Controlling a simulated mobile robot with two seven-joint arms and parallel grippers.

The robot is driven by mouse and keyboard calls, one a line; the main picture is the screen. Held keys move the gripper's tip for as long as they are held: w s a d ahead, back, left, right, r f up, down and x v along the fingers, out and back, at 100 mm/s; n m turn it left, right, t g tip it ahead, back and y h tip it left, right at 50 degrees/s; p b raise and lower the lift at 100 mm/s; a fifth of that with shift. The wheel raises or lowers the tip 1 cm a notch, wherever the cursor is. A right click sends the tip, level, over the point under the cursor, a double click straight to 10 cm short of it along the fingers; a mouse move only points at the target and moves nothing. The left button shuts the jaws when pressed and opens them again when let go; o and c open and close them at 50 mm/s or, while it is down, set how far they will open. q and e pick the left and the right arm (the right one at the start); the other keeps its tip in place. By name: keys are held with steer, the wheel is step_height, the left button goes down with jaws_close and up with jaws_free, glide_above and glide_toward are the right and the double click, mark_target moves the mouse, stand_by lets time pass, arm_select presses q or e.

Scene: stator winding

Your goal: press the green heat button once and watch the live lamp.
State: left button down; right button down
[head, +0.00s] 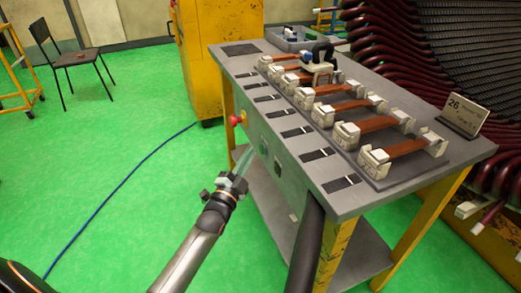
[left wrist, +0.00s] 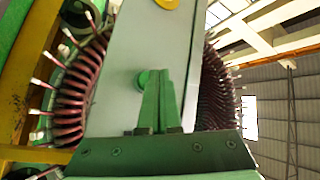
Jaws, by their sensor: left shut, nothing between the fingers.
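The green heat button (left wrist: 143,80) shows on the grey front panel (left wrist: 118,95) in the left wrist view, partly hidden by my left fingers. My left gripper (left wrist: 158,72) is shut and empty, its tips pointing at the panel right beside the button in that view. In the head view my left gripper (head: 247,153) reaches up to the front side of the bench, just below the red stop button (head: 237,119). I cannot tell whether the tips touch the button. I cannot make out the live lamp or whether it is lit. My right gripper is not in view.
The grey bench top (head: 350,200) carries several clamp blocks holding copper-coloured bars (head: 393,148). A number card (head: 463,117) stands at its right edge. A large wound stator (head: 470,60) is behind. A blue cable (head: 120,190) crosses the open green floor on the left.

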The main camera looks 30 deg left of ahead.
arm_select(q)
steer(key=shift+w, duration=0.1)
stand_by(0.3)
steer(key=shift+w+d, duration=0.25)
steer(key=shift+d, duration=0.05)
steer(key=shift+w+d, duration=0.25)
steer(key=shift+w, duration=0.05)
stand_by(0.9)
steer(key=shift+s+a, duration=0.1)
steer(key=shift+s+a+p, duration=0.4)
steer(key=shift+s+a, duration=0.05)
steer(key=shift+s, duration=0.05)
